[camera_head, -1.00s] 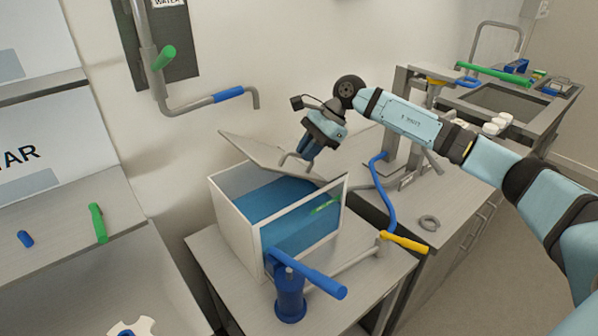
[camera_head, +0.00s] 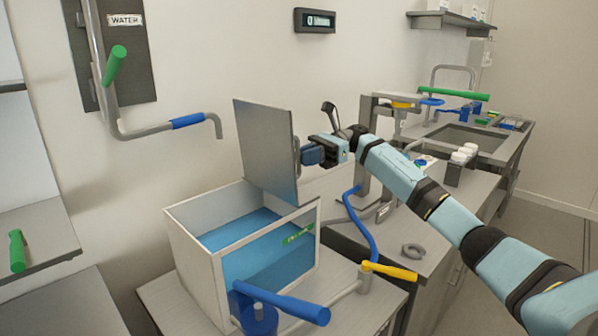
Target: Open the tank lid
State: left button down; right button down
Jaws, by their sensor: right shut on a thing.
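The tank (camera_head: 192,262) is a white box with a clear front, partly filled with blue liquid. Its grey lid (camera_head: 264,142) stands close to upright above the tank's right side, and the tank's top is uncovered. My right gripper (camera_head: 304,154) is at the right face of the lid, shut on the lid's handle (camera_head: 297,158), which is mostly hidden by the fingers. My left gripper is not in view.
A water pipe with a blue grip (camera_head: 188,121) hangs on the wall at left. A counter with a sink (camera_head: 468,138) is at right.

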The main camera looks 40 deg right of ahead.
jog(key=shift+w+d+f+y+b, duration=0.1)
jog(key=shift+d+f+y+b, duration=0.4)
jog(key=shift+y+b, duration=0.25)
jog(key=shift+r, duration=0.1)
jog(key=c, duration=1.2)
grip_release()
jog(key=shift+d, duration=0.1)
jog(key=shift+o, duration=0.2)
jog(key=d, duration=1.3)
jog(key=shift+s+d+f, duration=0.25)
jog(key=shift+s+d, duration=0.15)
